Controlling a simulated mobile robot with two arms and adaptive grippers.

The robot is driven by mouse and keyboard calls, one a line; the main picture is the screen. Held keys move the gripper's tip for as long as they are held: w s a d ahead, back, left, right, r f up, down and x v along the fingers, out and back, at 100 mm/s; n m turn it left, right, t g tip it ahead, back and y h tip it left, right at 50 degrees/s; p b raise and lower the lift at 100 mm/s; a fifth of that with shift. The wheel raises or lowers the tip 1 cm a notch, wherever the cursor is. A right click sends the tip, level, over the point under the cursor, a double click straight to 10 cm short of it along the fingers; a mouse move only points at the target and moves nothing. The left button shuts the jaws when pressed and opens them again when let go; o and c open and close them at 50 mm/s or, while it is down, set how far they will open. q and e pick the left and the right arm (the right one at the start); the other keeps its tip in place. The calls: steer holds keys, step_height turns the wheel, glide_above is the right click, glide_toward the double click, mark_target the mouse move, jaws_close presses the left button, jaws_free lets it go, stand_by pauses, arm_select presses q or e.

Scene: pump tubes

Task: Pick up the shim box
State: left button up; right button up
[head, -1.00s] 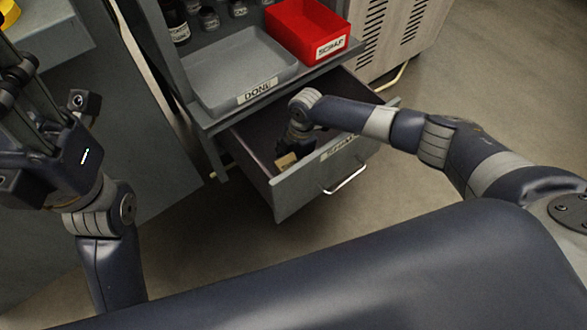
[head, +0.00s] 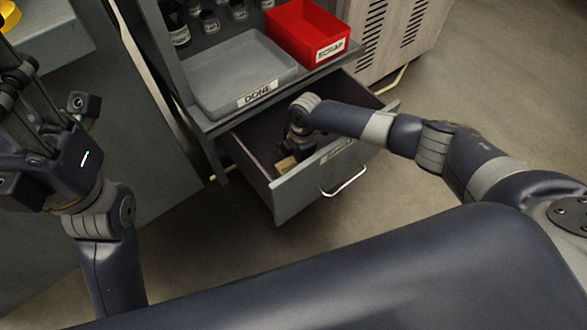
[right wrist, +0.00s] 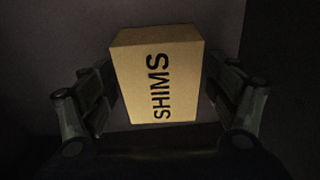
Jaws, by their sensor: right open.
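The shim box (right wrist: 158,80) is a tan cardboard box marked "SHIMS", in the right wrist view. It sits inside the open drawer (head: 290,198), and a small tan part of the box (head: 286,165) shows in the head view. My right gripper (right wrist: 162,100) is open, with one finger on each side of the box; I cannot tell whether they touch it. In the head view my right gripper (head: 292,152) reaches down into the drawer and is partly hidden by the drawer front. My left gripper (head: 20,110) is raised at the left, away from the drawer; its fingertips are not clear.
A grey tray marked "DONE" (head: 205,88) and a red bin marked "SCRAP" (head: 318,60) stand on the shelf above the drawer. Several dark jars (head: 208,21) stand behind them. The drawer walls surround my right gripper closely. The floor in front is clear.

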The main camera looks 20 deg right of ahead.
steer(key=c, duration=1.3)
steer(key=shift+c, duration=0.2)
